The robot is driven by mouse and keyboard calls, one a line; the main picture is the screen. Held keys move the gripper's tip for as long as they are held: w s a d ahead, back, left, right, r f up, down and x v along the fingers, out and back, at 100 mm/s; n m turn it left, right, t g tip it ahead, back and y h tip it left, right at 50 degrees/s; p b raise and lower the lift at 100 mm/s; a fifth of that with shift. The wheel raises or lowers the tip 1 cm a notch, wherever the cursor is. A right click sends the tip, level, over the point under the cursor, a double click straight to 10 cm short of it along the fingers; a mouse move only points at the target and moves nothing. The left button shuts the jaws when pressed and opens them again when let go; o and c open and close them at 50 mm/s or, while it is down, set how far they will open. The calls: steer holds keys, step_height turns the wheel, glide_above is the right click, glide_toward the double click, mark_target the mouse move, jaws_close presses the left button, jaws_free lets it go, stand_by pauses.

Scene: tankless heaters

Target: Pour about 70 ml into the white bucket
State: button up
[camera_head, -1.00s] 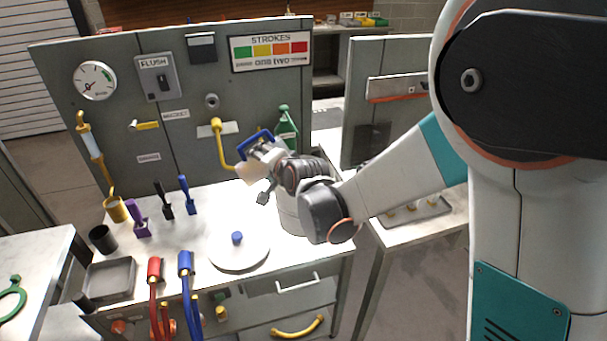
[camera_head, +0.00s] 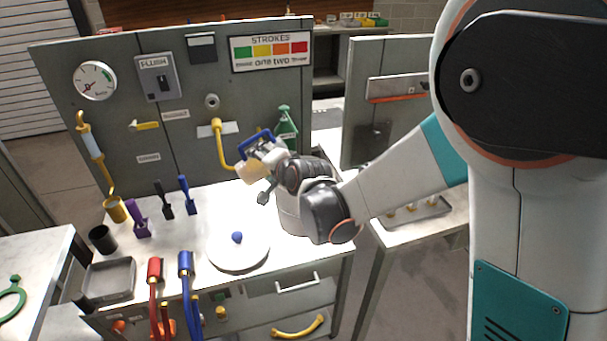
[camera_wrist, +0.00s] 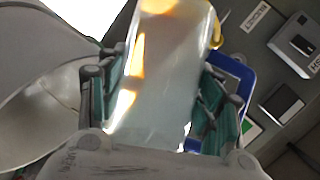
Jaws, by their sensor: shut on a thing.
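My gripper (camera_wrist: 160,125) is shut on a clear, pale container (camera_wrist: 165,80) with yellow-orange glints. In the head view the container (camera_head: 250,171) is small and cream-yellow at my gripper (camera_head: 266,163), tilted, beside a blue loop (camera_head: 256,135). The blue loop also shows behind the fingers in the wrist view (camera_wrist: 238,75). The white bucket (camera_head: 289,215) stands on the bench below my gripper, partly hidden by my arm. A pale curved wall at the left of the wrist view (camera_wrist: 45,120) looks like its inside. Liquid level and any stream cannot be told.
A white disc (camera_head: 232,262) with a blue knob lies on the bench. A yellow spout (camera_head: 217,140) and a green bottle-shaped thing (camera_head: 287,127) are close to my gripper. Red (camera_head: 154,270) and blue (camera_head: 186,264) levers stand at the front edge.

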steer(key=shift+r, duration=0.25)
stand_by(1.0)
steer(key=shift+f, duration=0.3)
steer(key=shift+a+r+n+h, duration=0.1)
steer(key=shift+r+n+h, duration=0.15)
steer(key=shift+n+h, duration=0.45)
steer(key=shift+p, duration=0.3)
steer(key=shift+r+n+h, duration=0.25)
steer(key=shift+n+h, duration=0.45)
steer(key=shift+t, duration=0.3)
stand_by(0.5)
